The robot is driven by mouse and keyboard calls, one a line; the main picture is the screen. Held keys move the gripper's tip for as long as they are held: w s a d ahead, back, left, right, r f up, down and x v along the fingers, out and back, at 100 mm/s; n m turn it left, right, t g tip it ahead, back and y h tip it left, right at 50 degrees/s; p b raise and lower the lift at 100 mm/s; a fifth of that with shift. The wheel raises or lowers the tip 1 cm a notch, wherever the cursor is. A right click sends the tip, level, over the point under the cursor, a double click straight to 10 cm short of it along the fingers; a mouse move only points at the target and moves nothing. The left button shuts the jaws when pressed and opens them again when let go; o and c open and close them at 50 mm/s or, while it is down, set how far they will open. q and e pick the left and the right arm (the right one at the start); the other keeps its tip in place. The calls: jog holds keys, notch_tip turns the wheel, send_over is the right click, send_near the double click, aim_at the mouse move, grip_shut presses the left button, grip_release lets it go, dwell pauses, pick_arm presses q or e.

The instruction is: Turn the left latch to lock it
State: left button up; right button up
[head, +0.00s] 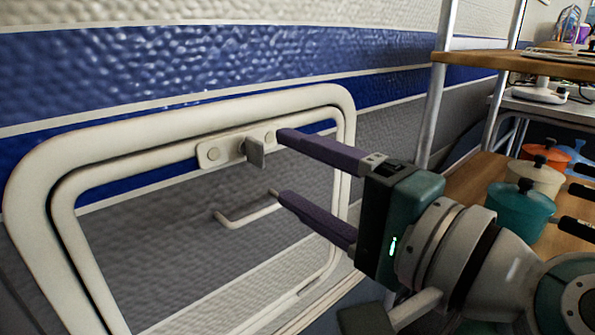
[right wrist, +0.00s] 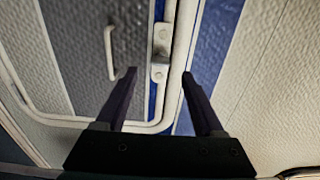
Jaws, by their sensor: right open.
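A latch (head: 255,152) with a short grey tab sits on a pale plate at the top edge of a framed hatch door (head: 180,118). It is the only latch I see, so I cannot tell from the frames whether it is the left one. My right gripper (head: 277,165) is open and empty, with its two purple-grey fingers pointing at the hatch and their tips just right of the latch. In the right wrist view, the latch (right wrist: 160,72) shows between the fingertips (right wrist: 158,75); I see no contact. My left gripper is out of view.
A pale handle (head: 247,214) is on the hatch panel below the latch, near the lower finger. A metal-framed shelf (head: 470,178) stands at the right, with teal (head: 520,210), cream (head: 538,178) and orange pots (head: 545,154). The textured wall surrounds the hatch.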

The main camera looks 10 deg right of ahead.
jog(key=v, duration=0.4)
jog(key=s+a+r+n+g+h+p, duration=0.15)
jog(key=s+r+n+g+p, duration=0.65)
jog(key=p, duration=1)
jog(key=s+d+r+n+g+h+p, duration=0.4)
jog(key=s+d+r+h+p, duration=0.5)
jog(key=s+d+r+p, duration=0.75)
jog(key=w+a+r+p, duration=0.1)
jog(key=w+r+p, duration=0.1)
jog(key=r+p, duration=1.5)
jog(key=w+a+r+t+p, duration=0.1)
jog(key=w+r+p, duration=0.1)
jog(key=r+p, duration=1.5)
jog(key=p, duration=0.4)
jog(key=shift+w+a+n, duration=0.3)
jog(key=shift+a+n, duration=0.1)
